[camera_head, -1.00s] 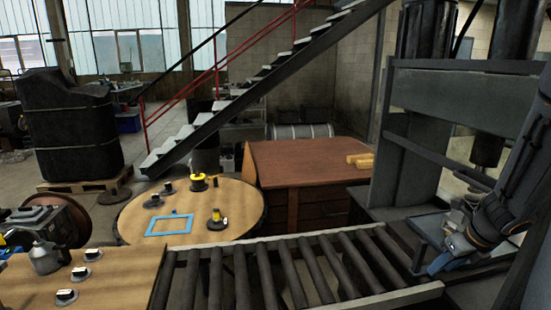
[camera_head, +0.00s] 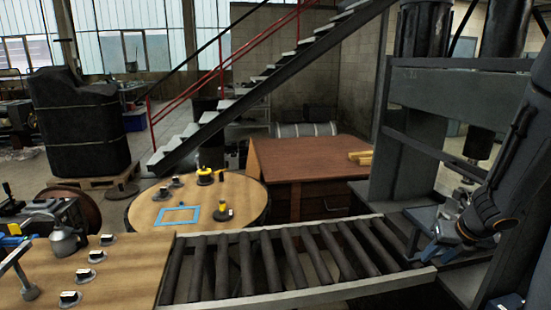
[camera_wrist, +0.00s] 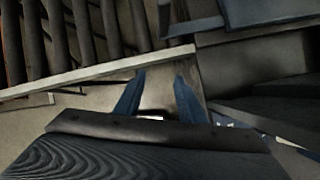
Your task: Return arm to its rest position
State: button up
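My gripper (camera_head: 438,249) is at the right in the head view, past the right end of the roller conveyor and in front of the press. In the wrist view its two blue fingers (camera_wrist: 159,98) stand apart with a gap between them. Nothing shows between the fingers. The side rail of the roller conveyor (camera_wrist: 95,75) lies beyond the fingertips.
The roller conveyor (camera_head: 300,293) runs left to a wooden bench (camera_head: 130,280) with several small black-and-white parts. A round table (camera_head: 245,190) holds a blue frame (camera_head: 178,216). A brown desk (camera_head: 310,155) stands behind. The press (camera_head: 455,95) rises at the right.

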jog(key=a+r+m+h+b, duration=0.25)
jog(key=a+m, duration=0.65)
jog(key=m, duration=0.7)
jog(key=s+a+f+m+g+y, duration=0.1)
jog(key=s+a+m+g, duration=0.1)
jog(key=s+a+m, duration=0.4)
jog(key=s+a+f+m+g+y+b, duration=0.1)
jog(key=s+a+m+g, duration=0.1)
jog(key=s+a+m, duration=0.5)
jog(key=a+m, duration=0.4)
jog(key=a, duration=0.1)
jog(key=shift+f+y+b, duration=0.2)
jog(key=shift+y+b, duration=0.1)
jog(key=shift+y, duration=0.05)
jog(key=shift+s, duration=0.1)
jog(key=shift+c, duration=0.6)
jog(key=shift+d+m, duration=0.15)
jog(key=shift+m, duration=0.15)
